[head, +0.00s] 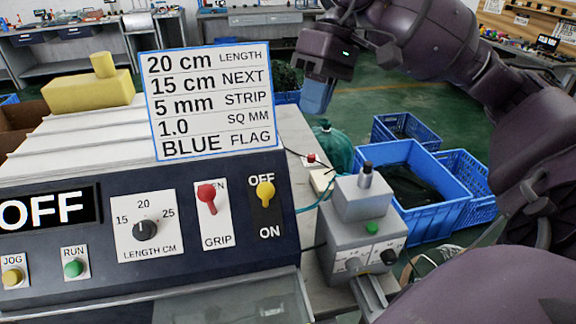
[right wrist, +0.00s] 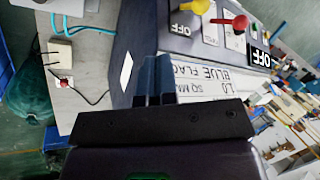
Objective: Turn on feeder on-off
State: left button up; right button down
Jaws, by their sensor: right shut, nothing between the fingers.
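A yellow lever switch (head: 265,190) sits on a black plate at the right end of the dark control panel (head: 110,255). OFF is printed above it and ON below; its knob points up toward OFF. The panel's display (head: 45,208) reads OFF. The yellow lever also shows at the top of the right wrist view (right wrist: 200,6). My right gripper (head: 317,97) is in the air, behind and above the panel, to the right of the white sign. Its blue fingers (right wrist: 153,82) are shut and empty, apart from the lever. My left gripper is not in view.
A red GRIP lever (head: 207,196) is just left of the yellow one. A length dial (head: 145,229), green RUN button (head: 73,268) and yellow JOG button (head: 12,276) are further left. The sign (head: 210,100) stands behind the panel; a grey box (head: 362,235) stands right.

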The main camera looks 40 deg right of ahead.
aim_at(266, 195)
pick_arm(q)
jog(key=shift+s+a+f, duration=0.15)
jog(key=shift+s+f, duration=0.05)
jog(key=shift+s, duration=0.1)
pick_arm(e)
jog(key=shift+a, duration=0.1)
jog(key=shift+f, duration=0.1)
jog(key=a+f, duration=0.2)
jog(key=f, duration=0.1)
jog(key=a+f, duration=0.2)
jog(key=f, duration=0.1)
jog(key=s+a+f, duration=0.1)
jog(key=a+f, duration=0.2)
jog(key=shift+s, duration=0.1)
jog(key=shift+a, duration=0.25)
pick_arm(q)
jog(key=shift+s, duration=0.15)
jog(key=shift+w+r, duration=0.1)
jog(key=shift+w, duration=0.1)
